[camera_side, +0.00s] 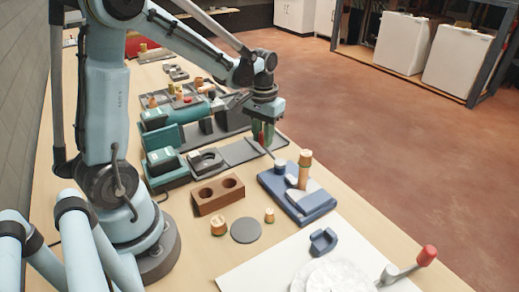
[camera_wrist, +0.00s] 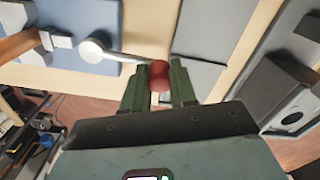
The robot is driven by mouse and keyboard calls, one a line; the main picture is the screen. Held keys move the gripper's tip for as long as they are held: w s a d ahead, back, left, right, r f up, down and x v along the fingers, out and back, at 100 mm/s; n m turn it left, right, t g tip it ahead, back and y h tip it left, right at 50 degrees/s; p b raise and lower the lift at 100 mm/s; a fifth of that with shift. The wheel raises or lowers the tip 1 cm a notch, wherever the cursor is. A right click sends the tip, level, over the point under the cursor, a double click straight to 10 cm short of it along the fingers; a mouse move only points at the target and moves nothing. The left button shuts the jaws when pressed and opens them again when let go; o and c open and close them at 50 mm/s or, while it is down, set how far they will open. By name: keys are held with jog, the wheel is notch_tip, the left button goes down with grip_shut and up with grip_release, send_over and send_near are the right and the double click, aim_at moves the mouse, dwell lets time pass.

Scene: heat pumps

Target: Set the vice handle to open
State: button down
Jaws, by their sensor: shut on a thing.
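The blue vice (camera_side: 312,207) sits on the table right of centre in the side view, and part of its blue body (camera_wrist: 100,14) shows at the upper left in the wrist view. Its handle is a thin metal rod that runs from a round pivot (camera_wrist: 92,50) to a red knob (camera_wrist: 159,76). My gripper (camera_side: 262,136) has green fingers, shut on the red knob, with one finger on each side of it. In the side view the rod (camera_side: 269,152) slants from the vice up toward my fingertips, and the fingers partly hide the knob.
A wooden peg (camera_side: 305,168) stands on the vice. A brown block with two holes (camera_side: 218,194) and a grey disc (camera_side: 246,230) lie nearby. Teal-and-grey machines (camera_side: 165,167) line the table's left side. Another red-knobbed lever (camera_side: 427,255) stands at lower right.

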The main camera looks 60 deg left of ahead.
jog(key=s+n, duration=0.1)
jog(key=n, duration=0.1)
jog(key=s+n, duration=0.2)
jog(key=shift+s+d+n, duration=0.15)
jog(key=shift+d+n, duration=0.15)
jog(key=shift+d, duration=0.05)
jog(key=shift+s+d+n, duration=0.35)
jog(key=shift+s+n, duration=0.4)
jog(key=shift+n, duration=0.45)
jog(key=shift+s+d+n, duration=0.55)
jog(key=shift+s+n, duration=0.1)
jog(key=shift+n, duration=0.55)
jog(key=c, duration=0.9)
grip_release()
notch_tip(320, 180, up, 12)
